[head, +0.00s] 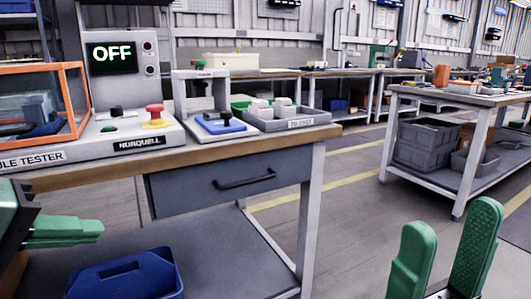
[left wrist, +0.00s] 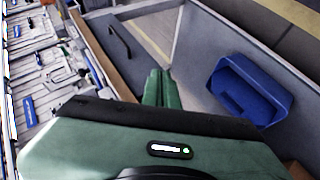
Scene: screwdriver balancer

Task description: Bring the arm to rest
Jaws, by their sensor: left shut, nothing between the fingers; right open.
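My left gripper (head: 98,229) comes in at the lower left of the head view, in front of the workbench and below its top. Its green fingers are together and hold nothing. In the left wrist view the same shut fingers (left wrist: 158,72) point away from the camera, with the bench drawer and a blue bin beyond them. My right gripper (head: 452,216) is at the lower right of the head view, over the open floor. Its two green fingers stand apart, upright and empty. The rest of both arms is mostly out of view.
The workbench (head: 240,157) carries a tester (head: 118,60) reading OFF, a small press stand (head: 203,100) and a grey tray (head: 290,122). A blue bin (head: 125,277) sits on its lower shelf; it also shows in the left wrist view (left wrist: 250,88). Another bench (head: 450,97) stands right; floor between is clear.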

